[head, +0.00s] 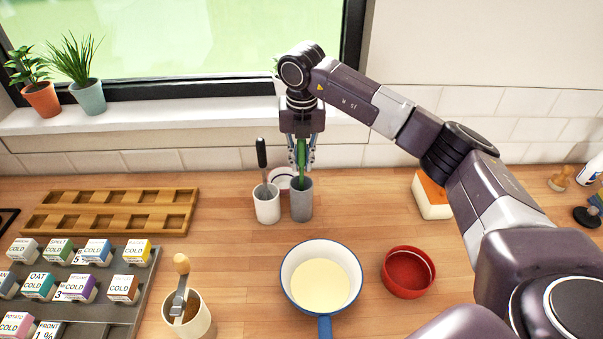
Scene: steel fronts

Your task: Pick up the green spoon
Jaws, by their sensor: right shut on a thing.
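The green spoon (301,152) stands upright with its lower part hidden inside a grey cup (301,202) at the back of the counter. My right gripper (302,160) points down above the cup and is shut on the spoon's green upper part. The fingers are on either side of it, just over the cup's rim. My left gripper is not in view.
A white cup (267,206) with a black-handled utensil stands left of the grey cup. A blue-rimmed pan (286,290), a red bowl (408,272) and a cup with a scoop (190,318) stand in front. Wooden racks (60,197) and a tray of labelled boxes lie left.

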